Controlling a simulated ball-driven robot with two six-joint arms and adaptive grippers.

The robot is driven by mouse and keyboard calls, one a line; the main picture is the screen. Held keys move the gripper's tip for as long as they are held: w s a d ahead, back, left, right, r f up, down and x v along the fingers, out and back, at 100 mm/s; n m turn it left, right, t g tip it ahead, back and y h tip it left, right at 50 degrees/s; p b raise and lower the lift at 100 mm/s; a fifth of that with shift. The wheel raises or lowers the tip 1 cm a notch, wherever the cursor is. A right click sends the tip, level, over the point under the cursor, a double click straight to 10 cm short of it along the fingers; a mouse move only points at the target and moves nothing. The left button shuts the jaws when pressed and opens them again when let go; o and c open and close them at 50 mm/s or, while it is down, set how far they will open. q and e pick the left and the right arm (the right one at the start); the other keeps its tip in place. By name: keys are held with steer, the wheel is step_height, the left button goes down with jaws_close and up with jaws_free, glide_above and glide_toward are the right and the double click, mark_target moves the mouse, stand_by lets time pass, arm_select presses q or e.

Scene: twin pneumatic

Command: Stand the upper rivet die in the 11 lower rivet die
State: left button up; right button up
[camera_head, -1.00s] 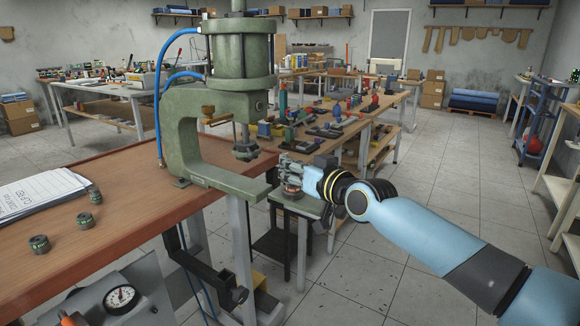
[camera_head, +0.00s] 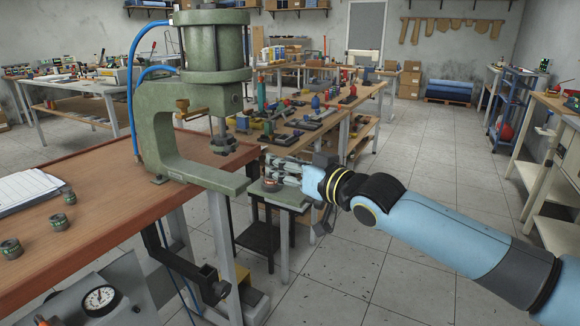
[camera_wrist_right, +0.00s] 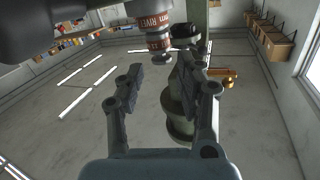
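My right gripper (camera_head: 270,168) is beside the front end of the green press, above a small stand. In the right wrist view its two fingers (camera_wrist_right: 157,80) are apart with nothing between them. A die with a red band marked RIVET (camera_wrist_right: 158,41) is just beyond the fingertips, in line with a wider red-banded piece (camera_wrist_right: 150,12). A reddish piece shows below the gripper in the head view (camera_head: 271,186). Whether the two pieces are seated together is unclear. Green-banded dies (camera_head: 57,222) stand on the wooden bench at left; their numbers are unreadable. My left gripper is out of view.
The green press (camera_head: 168,125) stands on the wooden bench (camera_head: 120,200), its ram (camera_head: 222,143) raised over the lower arm. The small stand (camera_head: 290,200) is right of the bench. Open floor (camera_head: 420,160) lies to the right. Another table (camera_head: 300,140) with parts is behind.

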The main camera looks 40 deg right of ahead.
steer(key=shift+s+r, duration=0.1)
steer(key=shift+s, duration=0.85)
